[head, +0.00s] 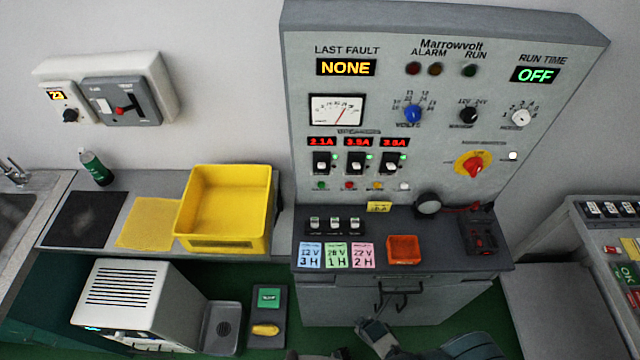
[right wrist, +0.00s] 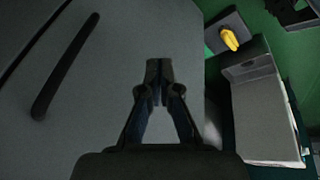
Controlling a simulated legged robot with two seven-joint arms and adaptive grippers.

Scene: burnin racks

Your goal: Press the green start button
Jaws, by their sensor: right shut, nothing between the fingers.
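A small round green button (head: 321,185) is at the left end of a row of coloured buttons on the front of the grey test panel (head: 440,75), below the leftmost switch. Its label is too small to read. My right gripper (head: 369,326) is low in front of the cabinet under the panel, well below and apart from this button. In the right wrist view the right gripper (right wrist: 158,66) is shut and empty, its fingertips together before the grey cabinet face. The button is not seen in that view. My left gripper is not seen.
The cabinet's dark shelf (head: 340,258) juts out above my right gripper, with an orange tray (head: 403,249) and coloured cards. A black handle (head: 399,300) sticks out of the cabinet front. A yellow bin (head: 225,238) stands on the left counter. A white machine (head: 140,300) stands lower left.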

